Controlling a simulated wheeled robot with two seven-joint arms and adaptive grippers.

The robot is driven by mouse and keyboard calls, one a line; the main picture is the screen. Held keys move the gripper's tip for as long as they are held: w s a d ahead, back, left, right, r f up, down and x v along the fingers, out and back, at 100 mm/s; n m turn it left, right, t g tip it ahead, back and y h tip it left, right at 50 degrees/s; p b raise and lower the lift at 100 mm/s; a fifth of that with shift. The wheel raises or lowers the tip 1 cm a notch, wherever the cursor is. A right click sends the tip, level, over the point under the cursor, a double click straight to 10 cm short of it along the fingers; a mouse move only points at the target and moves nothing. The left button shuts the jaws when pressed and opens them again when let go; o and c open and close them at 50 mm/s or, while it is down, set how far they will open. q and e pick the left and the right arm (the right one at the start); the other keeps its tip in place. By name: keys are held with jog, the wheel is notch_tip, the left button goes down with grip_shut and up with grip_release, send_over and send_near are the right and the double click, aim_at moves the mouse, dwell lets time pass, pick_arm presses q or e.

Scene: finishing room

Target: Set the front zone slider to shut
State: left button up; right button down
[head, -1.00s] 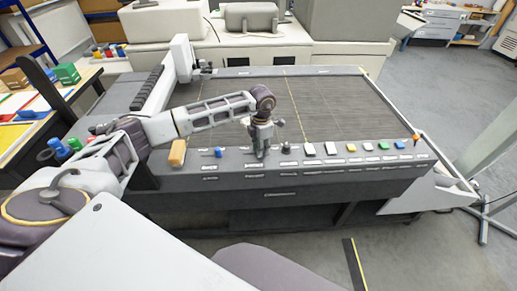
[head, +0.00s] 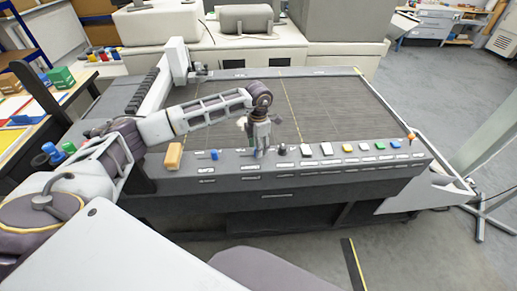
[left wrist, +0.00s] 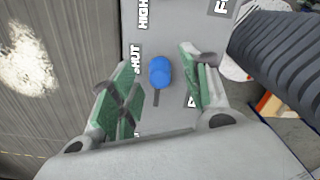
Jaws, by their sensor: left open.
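In the left wrist view, a blue slider knob (left wrist: 160,72) stands on a grey panel (left wrist: 165,30), at the upper end of the visible slot. A label ending in "HUT" (left wrist: 137,60) lies beside the knob, with "HIGH" (left wrist: 143,14) farther up. My left gripper (left wrist: 158,68) is open, with its green-padded fingers on either side of the knob and gaps showing. In the head view my left gripper (head: 259,153) points down over the front panel and hides what is behind it. A blue knob (head: 214,155) shows to its left. My right gripper is out of view.
A black knob (head: 281,150) and a row of coloured buttons (head: 348,148) lie right of my left gripper. A tan block (head: 173,157) sits at the panel's left end. The dark machine bed (head: 330,105) behind is clear.

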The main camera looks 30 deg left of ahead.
pick_arm(q)
notch_tip(320, 180, up, 10)
dwell(0.6)
jog(key=shift+d, duration=0.1)
